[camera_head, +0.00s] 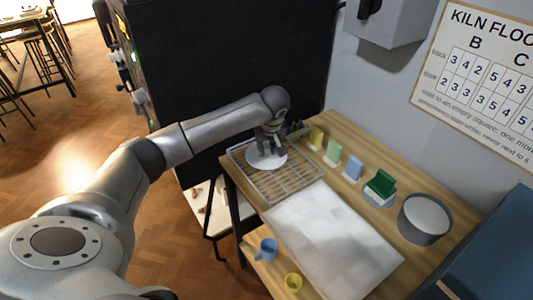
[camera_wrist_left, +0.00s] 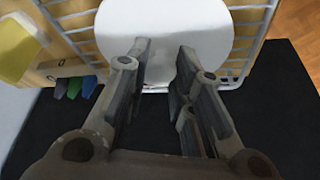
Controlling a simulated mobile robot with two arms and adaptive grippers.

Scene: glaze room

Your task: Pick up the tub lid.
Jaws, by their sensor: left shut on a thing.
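The tub lid (camera_head: 256,162) is a white disc at the wire rack (camera_head: 283,188), on the table's far left part. In the left wrist view the lid (camera_wrist_left: 165,22) fills the top middle, with rack wires around it. My left gripper (camera_head: 268,148) points down over the lid's middle. In the left wrist view its fingers (camera_wrist_left: 163,58) are shut on the lid, with a bit of white between them. I cannot tell whether the lid touches the rack or hangs just above it. My right gripper is not in view.
A grey tub (camera_head: 422,238) with a pale top stands at the table's right. A green block-like item (camera_head: 381,184) and several coloured tiles (camera_head: 333,152) line the wall side. A pale sheet (camera_head: 330,240) covers the middle.

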